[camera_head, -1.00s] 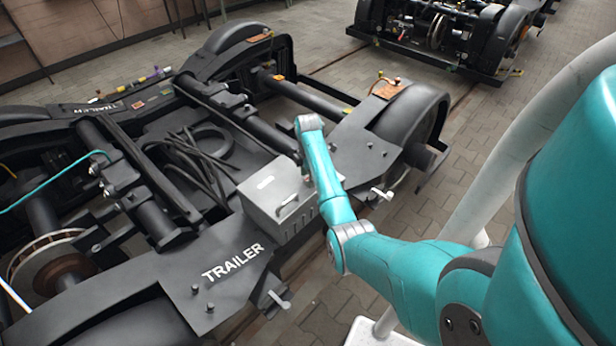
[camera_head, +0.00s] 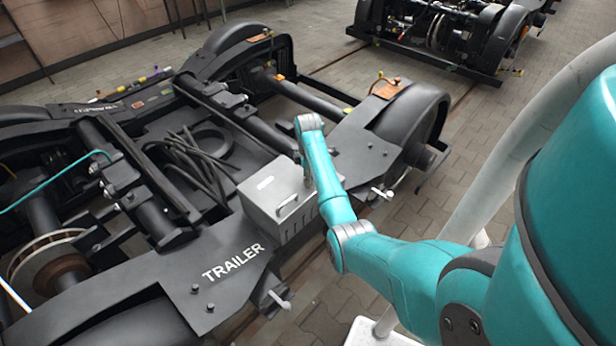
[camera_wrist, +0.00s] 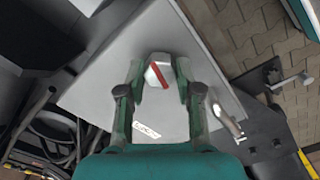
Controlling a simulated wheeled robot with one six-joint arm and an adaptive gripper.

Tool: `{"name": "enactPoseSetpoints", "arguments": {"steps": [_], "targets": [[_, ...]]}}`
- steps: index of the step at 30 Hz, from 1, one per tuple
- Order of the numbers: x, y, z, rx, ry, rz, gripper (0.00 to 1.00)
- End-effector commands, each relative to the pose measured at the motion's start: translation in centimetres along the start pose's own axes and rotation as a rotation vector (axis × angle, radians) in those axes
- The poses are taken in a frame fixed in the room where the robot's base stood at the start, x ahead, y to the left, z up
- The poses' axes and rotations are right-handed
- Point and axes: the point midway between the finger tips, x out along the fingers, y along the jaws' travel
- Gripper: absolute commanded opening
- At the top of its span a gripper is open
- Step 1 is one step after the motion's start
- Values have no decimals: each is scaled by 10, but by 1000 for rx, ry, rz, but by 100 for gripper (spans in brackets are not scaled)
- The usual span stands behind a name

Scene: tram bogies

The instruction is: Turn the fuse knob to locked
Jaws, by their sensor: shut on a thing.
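The grey fuse box (camera_head: 278,197) sits on the black bogie frame in the head view. In the wrist view its lid (camera_wrist: 97,91) fills the middle. The fuse knob (camera_wrist: 158,72) is a light block with a red stripe on the lid. The stripe runs at a slant. My gripper (camera_wrist: 158,78) has its two fingers on either side of the knob, shut on it. In the head view my arm hides the knob and the gripper. A small white label (camera_wrist: 146,131) lies on the lid between the fingers.
Black hoses (camera_head: 196,160) lie coiled beside the box. A second bogie (camera_head: 440,30) stands behind, with paved floor (camera_head: 480,130) between.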

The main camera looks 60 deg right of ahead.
Motion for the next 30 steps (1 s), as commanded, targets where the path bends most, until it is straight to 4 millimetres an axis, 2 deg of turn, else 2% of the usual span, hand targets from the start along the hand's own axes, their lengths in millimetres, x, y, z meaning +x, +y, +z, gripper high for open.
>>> {"name": "enactPoseSetpoints", "arguments": {"steps": [30], "targets": [[0,0,0,959,0,0,0]]}}
